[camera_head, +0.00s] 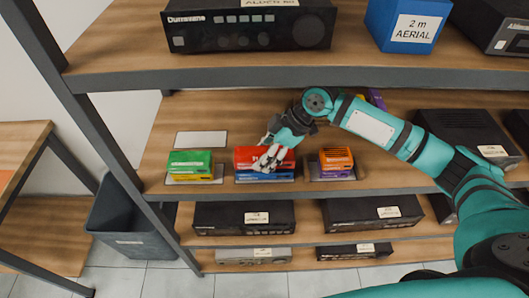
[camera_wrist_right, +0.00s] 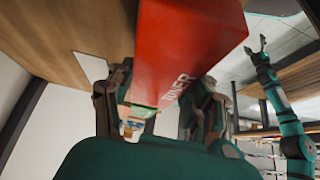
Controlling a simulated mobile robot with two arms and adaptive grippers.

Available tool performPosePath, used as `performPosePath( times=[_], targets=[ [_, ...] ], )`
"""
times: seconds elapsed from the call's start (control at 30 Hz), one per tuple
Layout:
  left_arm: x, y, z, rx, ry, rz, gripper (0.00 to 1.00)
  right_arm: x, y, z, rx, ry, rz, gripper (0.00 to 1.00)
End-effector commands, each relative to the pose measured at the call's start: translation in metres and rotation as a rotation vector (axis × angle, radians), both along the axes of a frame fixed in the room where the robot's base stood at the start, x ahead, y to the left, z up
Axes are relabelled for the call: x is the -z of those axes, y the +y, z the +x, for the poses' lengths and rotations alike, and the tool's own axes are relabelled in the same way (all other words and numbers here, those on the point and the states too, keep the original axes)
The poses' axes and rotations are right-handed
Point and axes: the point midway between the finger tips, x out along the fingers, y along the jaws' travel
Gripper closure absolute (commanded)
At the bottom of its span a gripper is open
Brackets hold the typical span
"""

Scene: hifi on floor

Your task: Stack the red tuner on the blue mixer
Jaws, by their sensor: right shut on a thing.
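The red tuner (camera_head: 243,158) is on the middle shelf, directly above the blue mixer (camera_head: 265,177). The two look lined up and touching, though a very thin gap cannot be ruled out. My right gripper (camera_head: 268,155) reaches in from the right and is shut on the tuner, its fingers covering part of the front. In the right wrist view the tuner (camera_wrist_right: 185,45) fills the top middle between the fingers (camera_wrist_right: 160,100); the mixer is hidden there. My left gripper (camera_wrist_right: 254,43) shows small at the right of that view, fingers apart and empty.
A green box (camera_head: 190,158) on a yellow one stands left of the stack. An orange box (camera_head: 336,157) on a purple one stands right. A blank white card (camera_head: 201,139) lies behind. The upper shelf (camera_head: 250,78) overhangs with a black hi-fi unit (camera_head: 240,32) and blue aerial box (camera_head: 385,22).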

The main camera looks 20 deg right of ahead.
Motion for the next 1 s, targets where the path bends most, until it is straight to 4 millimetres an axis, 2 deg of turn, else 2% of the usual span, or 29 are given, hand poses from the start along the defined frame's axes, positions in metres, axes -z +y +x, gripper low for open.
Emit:
performPosePath(
  times=[1.0],
  targets=[
    [-0.0072,-0.0011,-0.0014,0.003,0.002,-0.001,0.21,-0.0004,0.0,0.0007,0.001,-0.001,0.001,0.9]
  ],
)
